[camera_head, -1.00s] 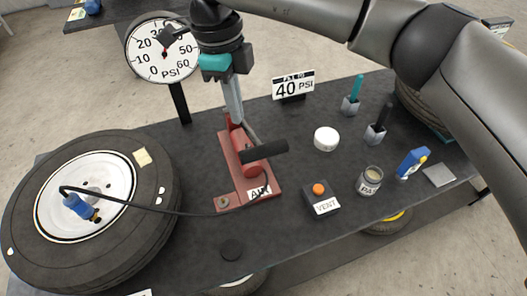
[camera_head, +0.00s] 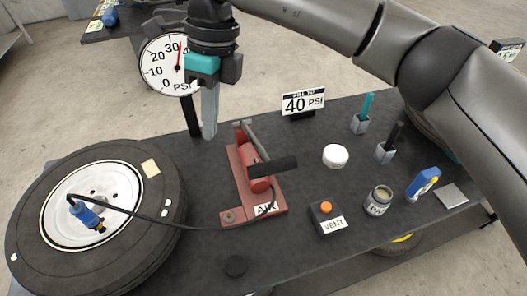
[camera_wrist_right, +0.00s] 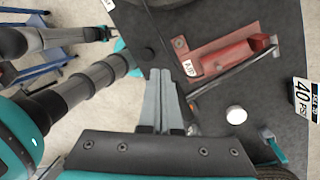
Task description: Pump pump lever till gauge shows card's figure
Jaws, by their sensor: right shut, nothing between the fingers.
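The red pump (camera_head: 247,190) stands on the dark table. Its lever has a black grip (camera_head: 273,167) and sits low over the pump body. My right gripper (camera_head: 209,136) is shut and empty, behind and left of the pump, apart from the lever. In the right wrist view its closed fingers (camera_wrist_right: 160,75) are left of the pump (camera_wrist_right: 225,60) and its metal lever (camera_wrist_right: 228,78). The gauge (camera_head: 168,68) has its red needle just past 30; my gripper covers its right side. The card (camera_head: 303,102) reads 40 PSI.
A wheel (camera_head: 95,215) at left has a blue chuck (camera_head: 86,214) and a black hose running to the pump. The VENT box (camera_head: 327,217), white lid (camera_head: 336,156), jar (camera_head: 379,200) and blue item (camera_head: 423,182) stand right of the pump.

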